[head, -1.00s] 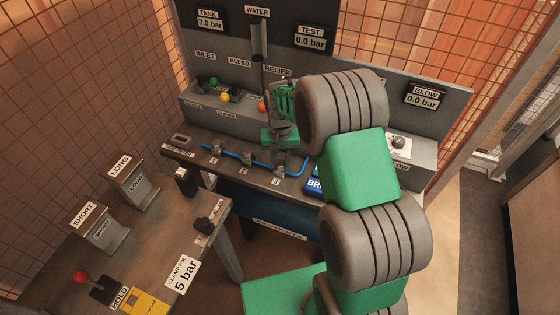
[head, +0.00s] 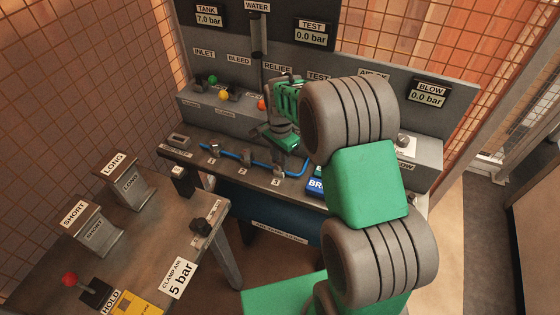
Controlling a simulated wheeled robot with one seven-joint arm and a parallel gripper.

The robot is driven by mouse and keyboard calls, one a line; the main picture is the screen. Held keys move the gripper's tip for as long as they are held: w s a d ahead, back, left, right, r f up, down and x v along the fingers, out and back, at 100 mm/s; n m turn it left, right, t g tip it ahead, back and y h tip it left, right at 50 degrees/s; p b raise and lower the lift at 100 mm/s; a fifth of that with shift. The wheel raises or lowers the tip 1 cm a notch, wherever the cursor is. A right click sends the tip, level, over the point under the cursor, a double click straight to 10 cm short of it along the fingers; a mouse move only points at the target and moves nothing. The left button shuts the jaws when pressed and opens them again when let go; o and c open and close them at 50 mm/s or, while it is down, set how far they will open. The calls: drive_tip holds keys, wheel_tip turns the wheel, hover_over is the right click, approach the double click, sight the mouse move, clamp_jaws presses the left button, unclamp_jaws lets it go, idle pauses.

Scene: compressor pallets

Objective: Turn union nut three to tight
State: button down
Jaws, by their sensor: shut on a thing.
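The blue pipe (head: 232,155) runs along the bench top past the small unions labelled 1, 2 and 3. Union one (head: 213,151) and union two (head: 246,160) show as small grey fittings on the pipe. My gripper (head: 280,165) points down at the third union, just behind the label 3 (head: 276,183). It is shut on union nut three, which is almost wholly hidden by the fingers. The nut's angle and tightness cannot be read.
The TEST gauge (head: 314,37) reads 0.0 bar and the TANK gauge (head: 208,14) reads 7.0 bar. Coloured valve knobs stand behind the bench, an orange one (head: 262,104) close to my gripper. A blue box (head: 317,184) lies right of union three. Mesh fencing encloses the sides.

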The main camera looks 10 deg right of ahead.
sight(280, 162)
drive_tip(key=shift+m, duration=0.6)
drive_tip(key=c, duration=1.1)
unclamp_jaws()
drive_tip(key=shift+o, duration=0.2)
wheel_tip(280, 162, up, 8)
drive_tip(key=shift+f+b, duration=0.1)
drive_tip(key=shift+b, duration=0.55)
